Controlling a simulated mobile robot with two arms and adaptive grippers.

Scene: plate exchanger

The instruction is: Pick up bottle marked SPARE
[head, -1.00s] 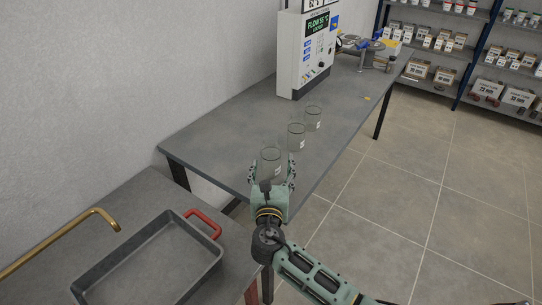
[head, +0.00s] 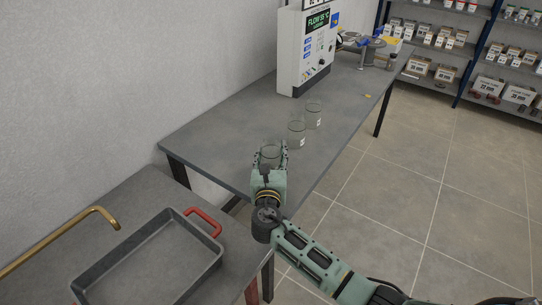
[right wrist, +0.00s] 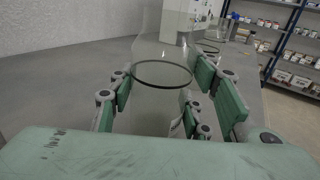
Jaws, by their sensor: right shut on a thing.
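Three clear glass vessels stand in a row on the grey table. The nearest glass (head: 270,154) is between the fingers of my right gripper (head: 270,163), which is shut on it. In the right wrist view, this glass (right wrist: 161,75) shows upright between the green finger pads of the gripper (right wrist: 160,100). The middle glass (head: 297,133) and the far glass (head: 314,115) stand apart behind it, with small white labels. I cannot read any label, so I cannot tell which is marked SPARE. My left gripper is not in view.
A white control box (head: 306,50) with a green display stands on the grey table (head: 215,145) against the wall. A dark tray (head: 150,262) with red handles lies on the nearer bench, beside a brass rod (head: 65,240). Shelves (head: 470,50) stand at the back right.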

